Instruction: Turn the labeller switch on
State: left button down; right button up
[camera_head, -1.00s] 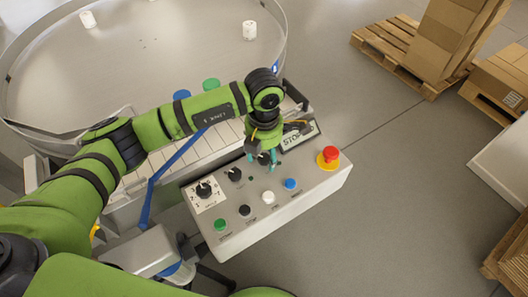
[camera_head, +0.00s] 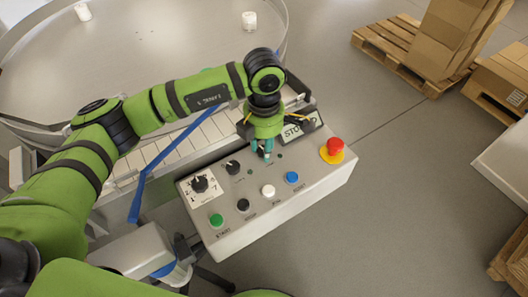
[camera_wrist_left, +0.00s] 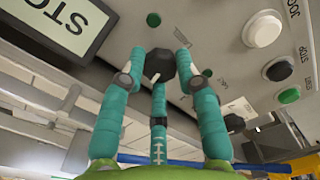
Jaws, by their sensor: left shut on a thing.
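The grey control panel (camera_head: 235,235) stands in front of the machine in the head view. My left gripper (camera_head: 267,157) points down at its upper row, beside the STOP display (camera_head: 301,129), and hides the knob there. In the left wrist view, the teal fingers of my left gripper (camera_wrist_left: 160,68) are shut around a black switch knob (camera_wrist_left: 160,62) with a white pointer line. My right gripper is not in view.
Another black knob (camera_head: 233,167) and a numbered dial (camera_head: 200,184) sit to the left. The lower row has green (camera_head: 216,220), black (camera_head: 243,205), white (camera_head: 268,191) and blue (camera_head: 291,177) buttons. A red emergency stop (camera_head: 334,147) stands at the right end.

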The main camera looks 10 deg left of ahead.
pick_arm(q)
jog(key=m+b, duration=0.2)
jog(key=b, duration=0.1)
jog(key=m+b, duration=0.3)
jog(key=b, duration=0.1)
jog(key=shift+f, duration=0.4)
jog(key=shift+r+m+b, duration=0.2)
jog(key=shift+m+b, duration=1.25)
jog(key=shift+m, duration=0.25)
jog(key=shift+s, duration=0.1)
jog(key=c, duration=0.9)
grip_release()
jog(key=shift+r, duration=0.1)
jog(key=shift+r, duration=0.2)
notch_tip(320, 180, up, 12)
jog(key=shift+f, duration=0.15)
